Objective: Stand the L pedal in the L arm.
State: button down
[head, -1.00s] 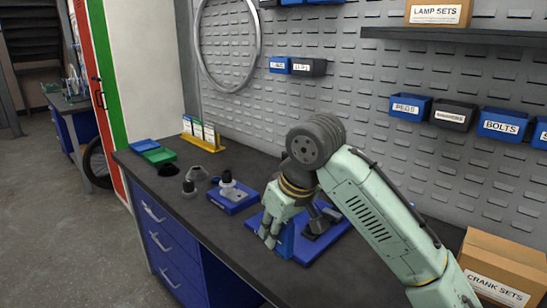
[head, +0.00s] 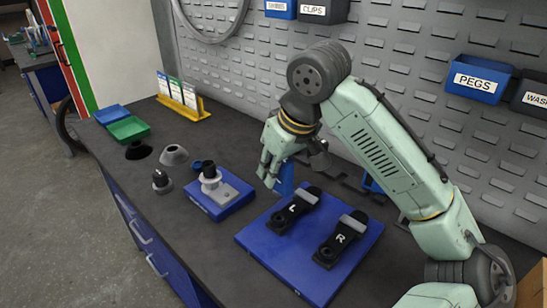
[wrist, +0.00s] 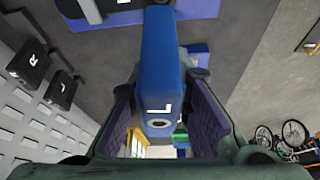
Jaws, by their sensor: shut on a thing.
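My gripper (head: 270,172) is shut on the L pedal (head: 285,180), a blue block hanging roughly upright from the fingers. In the wrist view the L pedal (wrist: 162,65) sits between the two finger pads, with a white L on its face. The L arm (head: 293,209) is a black crank arm with a white L, lying on a blue board (head: 257,240). In the head view the pedal is just behind and left of the L arm; I cannot tell its height above the board. The R arm (head: 341,238) lies to the right of the L arm.
A smaller blue tray (head: 222,208) with a grey part stands left of the board. Dark and grey cones (head: 174,155), a green tray (head: 127,129) and a yellow card holder (head: 184,108) lie farther left. The slotted wall panel (head: 390,80) rises behind the bench.

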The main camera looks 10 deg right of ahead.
aim_at(275, 193)
jog(key=shift+s+f+b, duration=0.2)
jog(key=shift+f+b, duration=0.25)
jog(key=shift+f, duration=0.05)
notch_tip(275, 193, down, 4)
jog(key=b, duration=0.3)
jog(key=shift+f, duration=0.3)
dwell(0.6)
jog(key=shift+f+b, duration=0.4)
jog(key=shift+f, duration=0.2)
dwell(0.6)
jog(key=c, duration=1.4)
grip_release()
